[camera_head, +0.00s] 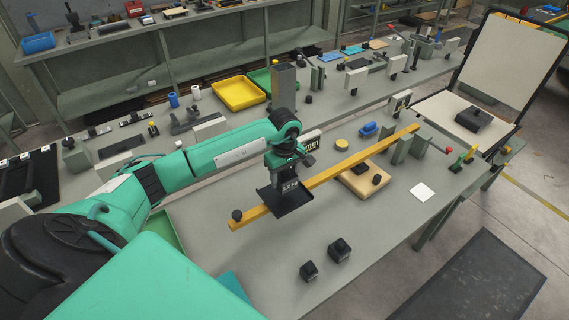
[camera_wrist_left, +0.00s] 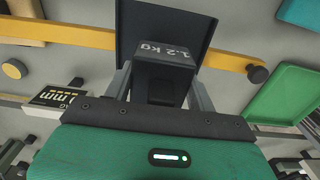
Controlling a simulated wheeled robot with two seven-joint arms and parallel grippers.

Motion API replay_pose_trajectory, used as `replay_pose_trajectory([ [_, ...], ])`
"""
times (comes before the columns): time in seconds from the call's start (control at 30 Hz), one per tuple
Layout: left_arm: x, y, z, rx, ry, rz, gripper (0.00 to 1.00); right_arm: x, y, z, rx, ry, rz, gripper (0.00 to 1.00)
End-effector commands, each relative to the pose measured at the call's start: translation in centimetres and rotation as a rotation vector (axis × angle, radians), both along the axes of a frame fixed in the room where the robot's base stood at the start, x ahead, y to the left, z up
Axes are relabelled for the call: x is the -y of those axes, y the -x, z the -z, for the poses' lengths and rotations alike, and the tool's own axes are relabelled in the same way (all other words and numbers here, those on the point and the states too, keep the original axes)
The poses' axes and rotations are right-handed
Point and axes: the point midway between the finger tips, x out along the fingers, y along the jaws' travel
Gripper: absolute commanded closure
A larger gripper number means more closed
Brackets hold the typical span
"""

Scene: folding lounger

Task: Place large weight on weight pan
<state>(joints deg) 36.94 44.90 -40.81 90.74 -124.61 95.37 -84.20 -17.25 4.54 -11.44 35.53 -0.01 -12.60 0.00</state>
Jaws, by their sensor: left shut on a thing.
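The weight pan (camera_head: 298,202) is a flat black tray at the yellow beam (camera_head: 340,170), in the middle of the head view. It also shows in the left wrist view (camera_wrist_left: 135,28). My left gripper (camera_head: 287,178) points down over the pan. It is shut on a dark block, the large weight (camera_wrist_left: 165,72), marked "1.2 kg" in the left wrist view. The weight is between the fingers and overlaps the pan in both views. I cannot tell whether its underside touches the pan. My right gripper is not in view.
Two small black weights (camera_head: 339,250) (camera_head: 309,271) stand on the grey table (camera_head: 390,225) at the front. A white square (camera_head: 422,192) lies to the right. A yellow tray (camera_head: 238,93) stands behind my arm. The lounger (camera_head: 510,65) is at the right with a black block on it.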

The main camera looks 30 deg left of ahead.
Motion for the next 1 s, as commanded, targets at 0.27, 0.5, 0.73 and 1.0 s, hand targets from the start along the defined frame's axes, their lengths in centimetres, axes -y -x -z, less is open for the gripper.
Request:
replay_pose_trajectory([
  [0.27, 0.1, 0.0, 1.9, 0.0, 0.002, -0.001, 1.0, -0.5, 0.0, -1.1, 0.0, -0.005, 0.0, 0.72],
  [0.5, 0.0, -0.1, 4.1, 0.005, 0.0, 0.0, 1.0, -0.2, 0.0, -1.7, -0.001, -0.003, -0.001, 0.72],
  [0.73, 0.0, -0.1, 4.2, 0.005, 0.0, 0.0, 1.0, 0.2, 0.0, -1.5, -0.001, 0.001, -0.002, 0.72],
  [1.0, 0.0, 0.0, 4.6, 0.0, 0.0, 0.001, 0.22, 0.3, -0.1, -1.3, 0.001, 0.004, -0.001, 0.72],
])
